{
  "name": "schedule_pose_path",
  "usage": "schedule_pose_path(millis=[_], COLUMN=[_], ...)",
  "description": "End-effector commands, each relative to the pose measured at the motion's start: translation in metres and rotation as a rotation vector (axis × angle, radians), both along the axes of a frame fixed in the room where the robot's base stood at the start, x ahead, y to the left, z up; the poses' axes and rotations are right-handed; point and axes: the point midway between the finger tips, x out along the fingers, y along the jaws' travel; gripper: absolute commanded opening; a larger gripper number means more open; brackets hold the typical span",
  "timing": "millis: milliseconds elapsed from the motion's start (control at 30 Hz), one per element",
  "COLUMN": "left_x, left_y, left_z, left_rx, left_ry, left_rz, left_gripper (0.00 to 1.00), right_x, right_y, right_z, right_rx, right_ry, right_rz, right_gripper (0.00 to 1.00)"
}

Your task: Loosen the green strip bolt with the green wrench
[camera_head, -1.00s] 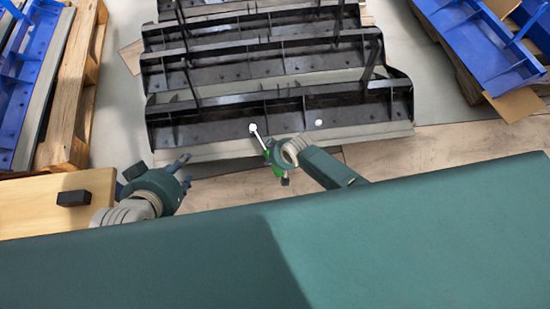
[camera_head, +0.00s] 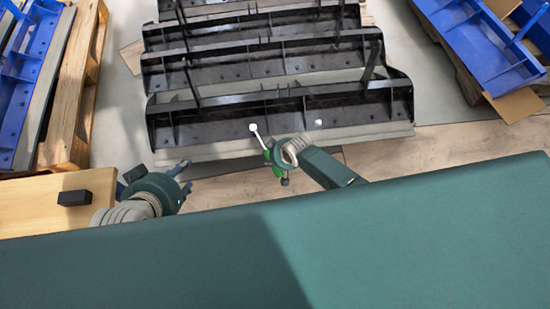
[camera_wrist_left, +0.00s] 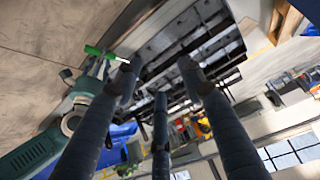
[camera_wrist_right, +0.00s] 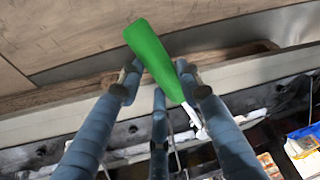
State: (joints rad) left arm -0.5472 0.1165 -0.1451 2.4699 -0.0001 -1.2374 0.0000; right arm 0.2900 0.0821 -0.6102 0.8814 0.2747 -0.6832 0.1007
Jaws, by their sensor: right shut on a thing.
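The wrench has a green handle (camera_wrist_right: 150,58) and a pale metal shaft and head (camera_head: 254,130). My right gripper (camera_head: 276,162) is shut on the handle, which crosses between its fingers in the right wrist view. The wrench head lies against the front face of the nearest black carrier (camera_head: 230,118); whether it sits around a bolt I cannot tell. A white round spot (camera_head: 319,122), perhaps a bolt head, shows to its right on that carrier. I cannot make out a green strip. My left gripper (camera_head: 187,174) is open and empty, left of the wrench and apart from the carrier.
More black carriers stand in rows behind the nearest one. Blue carriers on wooden pallets stand at the left (camera_head: 85,85) and right (camera_head: 497,45). A wooden surface with a black block (camera_head: 74,198) is at the lower left. Floor (camera_head: 400,158) is clear at the right.

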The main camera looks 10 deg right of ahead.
Motion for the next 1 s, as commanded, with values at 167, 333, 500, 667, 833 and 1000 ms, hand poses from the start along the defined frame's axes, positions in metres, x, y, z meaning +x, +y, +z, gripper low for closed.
schedule_pose_path(millis=[167,333,500,667,833,1000], left_x=[0.000,0.003,0.009,0.010,0.011,0.014], left_y=[0.000,-0.001,-0.002,-0.004,-0.004,-0.005], left_z=[0.000,0.002,0.006,0.007,0.006,0.006], left_rx=[0.000,-0.003,-0.009,-0.012,-0.011,-0.014], left_ry=[-0.001,-0.018,-0.045,-0.053,-0.051,-0.063], left_rz=[0.000,0.000,-0.002,-0.004,-0.004,-0.005], left_gripper=[0.40,0.40,0.40,0.40,0.40,0.40], right_x=[0.002,0.005,0.008,0.008,0.008,0.010], right_y=[0.000,-0.008,-0.012,-0.012,-0.012,-0.016], right_z=[0.001,0.002,0.003,0.004,0.004,0.004], right_rx=[0.000,-0.018,-0.031,-0.033,-0.034,-0.043], right_ry=[-0.004,-0.002,-0.003,-0.003,-0.002,-0.003], right_rz=[0.004,0.049,0.092,0.098,0.099,0.123], right_gripper=[0.00,0.00,0.00,0.00,0.00,0.00])
